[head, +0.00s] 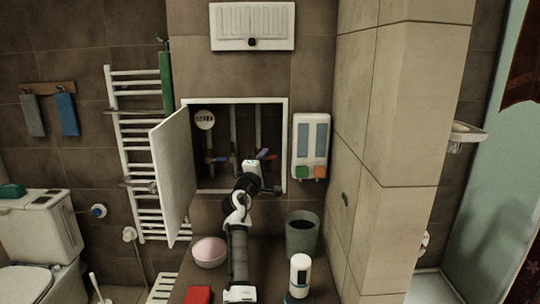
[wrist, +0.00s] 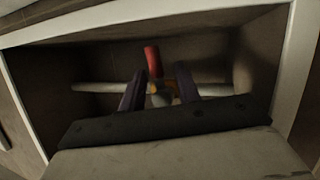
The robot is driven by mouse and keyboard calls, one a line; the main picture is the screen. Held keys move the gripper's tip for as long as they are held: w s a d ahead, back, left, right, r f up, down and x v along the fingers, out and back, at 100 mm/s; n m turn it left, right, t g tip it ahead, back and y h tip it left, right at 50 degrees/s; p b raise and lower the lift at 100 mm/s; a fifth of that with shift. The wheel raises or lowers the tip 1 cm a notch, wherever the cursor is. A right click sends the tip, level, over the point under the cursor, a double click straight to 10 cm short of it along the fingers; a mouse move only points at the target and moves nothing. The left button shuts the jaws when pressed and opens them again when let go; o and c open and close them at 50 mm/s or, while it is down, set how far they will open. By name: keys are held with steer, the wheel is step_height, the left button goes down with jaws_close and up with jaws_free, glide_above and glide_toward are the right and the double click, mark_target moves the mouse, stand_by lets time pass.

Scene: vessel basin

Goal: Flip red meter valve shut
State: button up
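The red valve handle (wrist: 152,60) stands up in the wrist view, above a brass-coloured valve body (wrist: 157,88) on a pale pipe (wrist: 98,88). In that picture the handle points across the pipe's run. In the head view a small red part (head: 271,157) shows just right of my gripper (head: 252,165), inside the open wall niche. My gripper in the wrist view (wrist: 161,88) is open, with one dark finger on each side of the valve body. The handle's red end lies beyond the fingertips. I cannot tell whether either finger touches the valve.
The niche frame (head: 284,140) surrounds the pipes, and its white door (head: 172,175) stands open at left. A round meter (head: 204,120) and a blue handle (head: 219,159) are at left inside. A dispenser (head: 311,145) hangs at right. A bin (head: 302,235) and pink-topped bowl (head: 209,251) stand below.

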steer(key=shift+w+d+r, duration=0.15)
steer(key=shift+w, duration=0.35)
steer(key=shift+s, duration=0.1)
